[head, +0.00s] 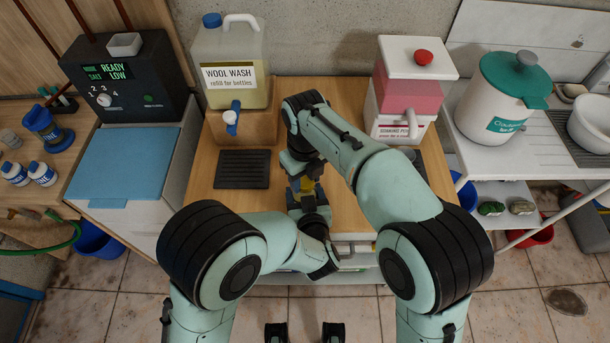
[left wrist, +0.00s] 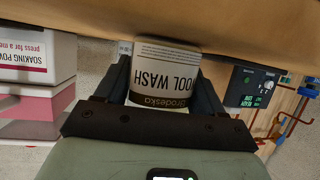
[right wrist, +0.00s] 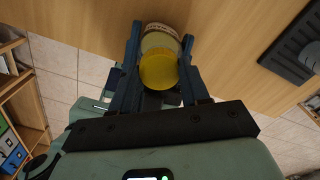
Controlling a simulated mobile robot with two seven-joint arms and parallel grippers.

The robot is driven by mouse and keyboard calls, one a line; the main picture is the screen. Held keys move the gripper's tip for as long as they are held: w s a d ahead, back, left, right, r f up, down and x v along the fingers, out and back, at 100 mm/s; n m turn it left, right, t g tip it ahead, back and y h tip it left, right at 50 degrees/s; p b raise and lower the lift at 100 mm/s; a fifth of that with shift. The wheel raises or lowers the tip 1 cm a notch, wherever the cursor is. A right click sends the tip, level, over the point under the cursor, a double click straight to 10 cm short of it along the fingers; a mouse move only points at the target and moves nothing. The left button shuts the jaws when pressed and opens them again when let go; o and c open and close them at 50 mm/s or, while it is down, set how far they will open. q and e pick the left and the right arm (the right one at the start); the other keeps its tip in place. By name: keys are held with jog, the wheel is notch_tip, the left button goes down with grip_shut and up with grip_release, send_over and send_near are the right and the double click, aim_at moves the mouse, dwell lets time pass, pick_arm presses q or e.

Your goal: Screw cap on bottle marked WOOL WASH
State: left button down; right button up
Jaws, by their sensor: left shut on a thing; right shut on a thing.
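The bottle marked WOOL WASH (left wrist: 165,75) has a white and dark label and shows upside down in the left wrist view. My left gripper (head: 309,207) is shut on its body, one finger on each side. A yellow cap (right wrist: 159,70) is between the fingers of my right gripper (head: 302,183), which is shut on it from above. In the right wrist view the cap is in line with the bottle's pale top. I cannot tell whether the cap is seated on the neck. In the head view the arms and grippers hide most of the bottle.
A large WOOL WASH refill container (head: 228,66) with a blue tap stands at the back of the wooden counter (head: 200,188). A dark drip grate (head: 243,169) lies left of the grippers. A pink soaking powder dispenser (head: 408,92) stands at the back right, close to my right arm.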

jog(key=o, duration=1)
jog(key=shift+r, duration=2.25)
jog(key=shift+c, duration=0.4)
